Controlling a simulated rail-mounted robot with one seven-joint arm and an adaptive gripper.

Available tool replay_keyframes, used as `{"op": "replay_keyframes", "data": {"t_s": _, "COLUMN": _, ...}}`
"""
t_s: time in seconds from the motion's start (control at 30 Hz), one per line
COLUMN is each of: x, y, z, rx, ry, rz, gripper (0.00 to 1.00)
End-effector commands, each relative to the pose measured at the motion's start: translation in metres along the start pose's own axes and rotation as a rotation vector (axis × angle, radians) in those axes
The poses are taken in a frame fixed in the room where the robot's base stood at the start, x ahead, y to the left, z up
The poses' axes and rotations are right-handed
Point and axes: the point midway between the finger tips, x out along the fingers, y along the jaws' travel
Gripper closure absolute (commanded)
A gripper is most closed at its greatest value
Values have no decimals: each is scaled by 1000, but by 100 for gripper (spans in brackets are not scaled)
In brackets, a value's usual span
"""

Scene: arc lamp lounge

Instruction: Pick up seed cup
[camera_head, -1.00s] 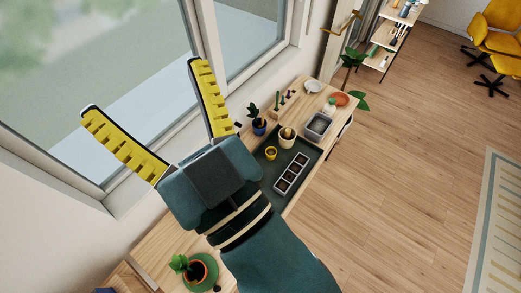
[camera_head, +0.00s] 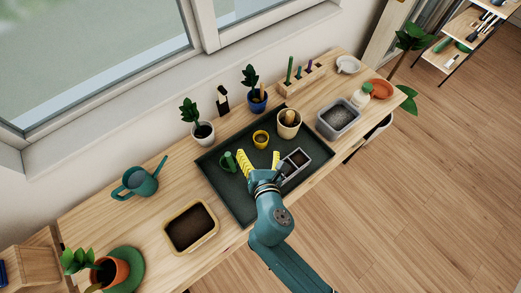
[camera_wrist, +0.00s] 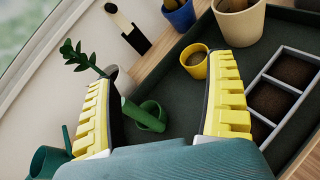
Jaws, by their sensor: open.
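No label marks the seed cup. A small yellow cup (camera_head: 261,138) with brown contents stands on the dark tray (camera_head: 226,184); it also shows in the wrist view (camera_wrist: 194,61). The yellow cup is just beyond the fingertips, near the right finger in the wrist view.
A beige pot (camera_head: 288,124) and a divided seedling tray (camera_head: 294,164) are close on the right. A grey tub (camera_head: 338,119), soil tray (camera_head: 190,228), watering can (camera_head: 138,183) and potted plants stand around. The window wall borders the table's back.

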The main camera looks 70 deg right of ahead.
Motion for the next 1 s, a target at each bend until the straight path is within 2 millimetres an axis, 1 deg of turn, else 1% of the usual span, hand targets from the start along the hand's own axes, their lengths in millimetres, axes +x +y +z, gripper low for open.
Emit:
{"op": "replay_keyframes", "data": {"t_s": 0.03, "x": 8, "y": -25, "z": -34, "rx": -136, "ry": 11, "rz": -34, "gripper": 13}}
{"op": "replay_keyframes", "data": {"t_s": 0.1, "x": 9, "y": -41, "z": -51, "rx": -270, "ry": 23, "rz": -60, "gripper": 13}}
{"op": "replay_keyframes", "data": {"t_s": 0.13, "x": 10, "y": -45, "z": -55, "rx": -305, "ry": 27, "rz": -66, "gripper": 13}}
{"op": "replay_keyframes", "data": {"t_s": 0.17, "x": 12, "y": -47, "z": -57, "rx": -328, "ry": 29, "rz": -69, "gripper": 13}}
{"op": "replay_keyframes", "data": {"t_s": 0.27, "x": 26, "y": -49, "z": -57, "rx": -348, "ry": 29, "rz": -74, "gripper": 13}}
{"op": "replay_keyframes", "data": {"t_s": 0.5, "x": 85, "y": -53, "z": -59, "rx": -343, "ry": 30, "rz": -73, "gripper": 13}}
{"op": "replay_keyframes", "data": {"t_s": 0.6, "x": 106, "y": -54, "z": -59, "rx": -342, "ry": 31, "rz": -72, "gripper": 13}}
{"op": "replay_keyframes", "data": {"t_s": 0.83, "x": 131, "y": -55, "z": -59, "rx": -341, "ry": 30, "rz": -71, "gripper": 13}}
{"op": "replay_keyframes", "data": {"t_s": 1.0, "x": 161, "y": -54, "z": -60, "rx": -341, "ry": 30, "rz": -70, "gripper": 13}}
